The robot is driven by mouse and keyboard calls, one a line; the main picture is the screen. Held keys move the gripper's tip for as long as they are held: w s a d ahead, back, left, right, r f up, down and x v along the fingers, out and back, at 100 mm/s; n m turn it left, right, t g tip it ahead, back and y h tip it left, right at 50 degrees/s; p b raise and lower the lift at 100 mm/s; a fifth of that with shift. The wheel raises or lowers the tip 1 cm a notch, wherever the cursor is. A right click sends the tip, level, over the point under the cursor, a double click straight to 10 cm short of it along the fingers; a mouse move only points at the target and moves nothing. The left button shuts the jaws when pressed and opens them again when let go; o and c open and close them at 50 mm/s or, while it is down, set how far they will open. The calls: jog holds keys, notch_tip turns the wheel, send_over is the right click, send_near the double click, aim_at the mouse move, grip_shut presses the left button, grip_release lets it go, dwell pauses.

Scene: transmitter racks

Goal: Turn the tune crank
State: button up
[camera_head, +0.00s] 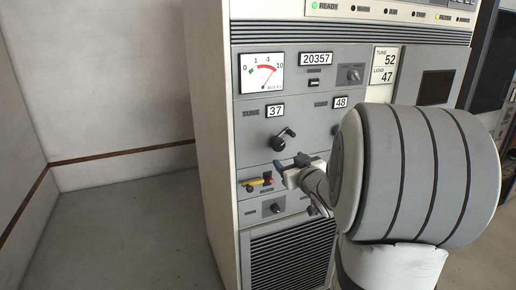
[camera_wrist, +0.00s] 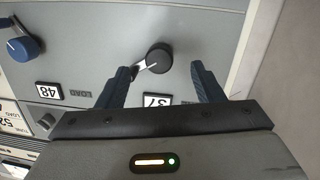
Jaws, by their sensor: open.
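The tune crank (camera_head: 284,138) is a small dark crank on the grey panel, below the TUNE counter (camera_head: 275,110), which reads 37. My gripper (camera_head: 290,163) is open and appears just below the crank in the head view. In the wrist view, which is upside down, the crank's round black knob (camera_wrist: 159,57) and short metal arm lie between the tips of my open gripper (camera_wrist: 160,67). Whether the fingers reach around the knob in depth I cannot tell. No contact shows. The placard (camera_head: 384,66) reads TUNE 52 and LOAD 47.
The LOAD counter (camera_head: 341,102) reads 48. A blue-knobbed crank (camera_wrist: 23,46) sits at left in the wrist view. A needle meter (camera_head: 262,72) is above. The floor (camera_head: 130,230) left of the rack is clear.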

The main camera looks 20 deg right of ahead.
aim_at(280, 147)
jog(key=shift+n+t+y, duration=0.4)
jog(key=shift+t+y, duration=0.2)
jog(key=shift+y, duration=0.1)
jog(key=w, duration=0.5)
jog(key=w+p, duration=0.1)
jog(key=w, duration=0.2)
jog(key=shift+d+r, duration=0.25)
jog(key=shift+r, duration=0.1)
jog(key=shift+c, duration=0.3)
jog(key=c, duration=0.9)
jog(key=shift+a, duration=0.1)
